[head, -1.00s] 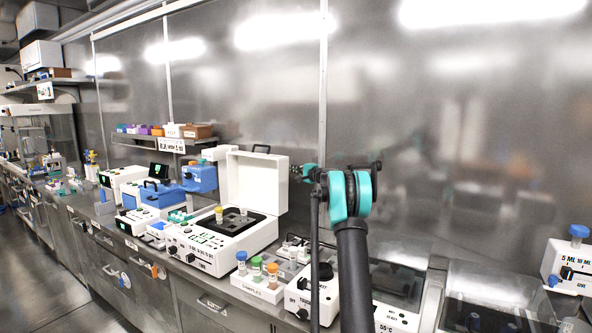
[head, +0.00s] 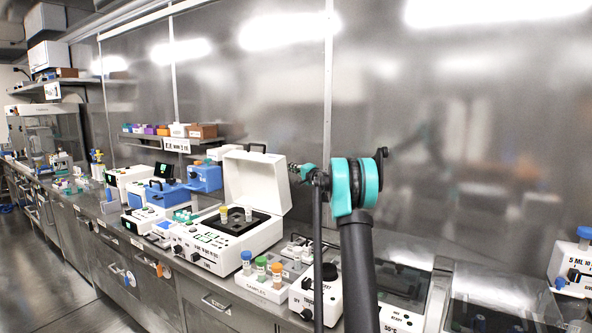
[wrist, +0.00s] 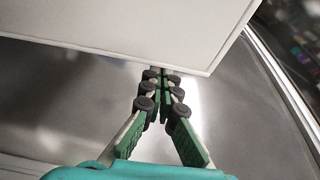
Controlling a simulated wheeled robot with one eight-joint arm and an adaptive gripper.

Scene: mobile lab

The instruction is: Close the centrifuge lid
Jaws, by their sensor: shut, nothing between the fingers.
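The centrifuge (head: 215,240) is a white box on the bench, with a black top deck holding a few capped tubes. Its white lid (head: 262,182) stands raised at the back and leans slightly backward, with a black handle on its top edge. My gripper (head: 294,169) is beside the lid's right edge, partly hidden behind my arm joint. In the wrist view, the gripper (wrist: 162,75) is shut and empty. Its tips reach the edge of a white panel, the lid (wrist: 130,28); I cannot tell if they touch.
A rack of colored-capped sample tubes (head: 260,284) and a white device (head: 312,298) stand right of the centrifuge. Blue instruments (head: 168,193) stand to its left. A steel wall (head: 440,130) rises behind the bench.

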